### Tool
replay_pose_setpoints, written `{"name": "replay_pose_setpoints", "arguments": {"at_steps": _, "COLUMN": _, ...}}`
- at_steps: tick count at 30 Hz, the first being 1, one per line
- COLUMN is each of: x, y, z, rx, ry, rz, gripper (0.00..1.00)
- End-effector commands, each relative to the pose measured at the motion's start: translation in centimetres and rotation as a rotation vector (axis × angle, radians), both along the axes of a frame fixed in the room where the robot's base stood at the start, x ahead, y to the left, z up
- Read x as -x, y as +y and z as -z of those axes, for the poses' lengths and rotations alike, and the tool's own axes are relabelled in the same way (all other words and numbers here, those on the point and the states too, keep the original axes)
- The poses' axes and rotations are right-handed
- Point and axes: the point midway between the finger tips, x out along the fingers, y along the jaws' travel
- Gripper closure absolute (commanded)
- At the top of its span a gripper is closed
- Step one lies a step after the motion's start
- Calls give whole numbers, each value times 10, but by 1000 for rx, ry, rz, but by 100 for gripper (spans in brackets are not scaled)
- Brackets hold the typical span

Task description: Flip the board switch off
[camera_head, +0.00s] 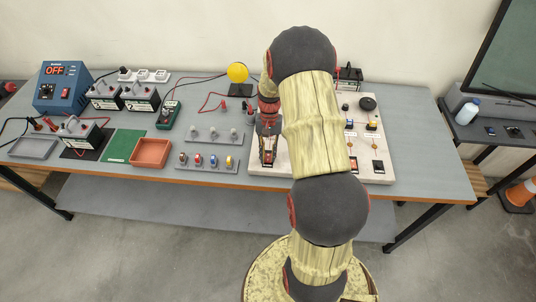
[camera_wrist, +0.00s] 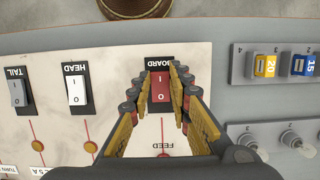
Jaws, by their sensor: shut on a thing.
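The board switch (camera_wrist: 160,88) is a red rocker marked I and O in a dark frame, on a pale panel, with the label BOARD beside it in the wrist view. In the head view the same switch (camera_head: 267,157) is at the panel's lower left corner. My gripper (camera_wrist: 160,76) is over it, with one finger on each side, shut on the switch. In the head view my gripper (camera_head: 268,141) points down at the panel. The fingers hide the sides of the switch frame. Which way the rocker is tilted I cannot tell.
My arm covers the panel's middle in the head view.

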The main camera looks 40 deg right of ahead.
Motion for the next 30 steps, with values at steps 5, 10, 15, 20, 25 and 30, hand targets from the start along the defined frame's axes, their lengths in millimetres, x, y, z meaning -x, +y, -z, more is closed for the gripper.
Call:
{"name": "replay_pose_setpoints", "arguments": {"at_steps": 5, "x": 0, "y": 0, "z": 0, "rx": 0, "ry": 0, "rz": 0, "gripper": 76}}
{"name": "replay_pose_setpoints", "arguments": {"at_steps": 10, "x": 0, "y": 0, "z": 0, "rx": 1, "ry": -1, "rz": 0, "gripper": 66}}
{"name": "replay_pose_setpoints", "arguments": {"at_steps": 15, "x": 0, "y": 0, "z": 0, "rx": 1, "ry": -1, "rz": 0, "gripper": 62}}
{"name": "replay_pose_setpoints", "arguments": {"at_steps": 20, "x": 0, "y": 0, "z": 0, "rx": 1, "ry": -1, "rz": 0, "gripper": 62}}
{"name": "replay_pose_setpoints", "arguments": {"at_steps": 25, "x": -3, "y": -3, "z": -11, "rx": 2, "ry": -3, "rz": 0, "gripper": 62}}
{"name": "replay_pose_setpoints", "arguments": {"at_steps": 30, "x": -8, "y": -9, "z": -39, "rx": 4, "ry": -5, "rz": 0, "gripper": 62}}
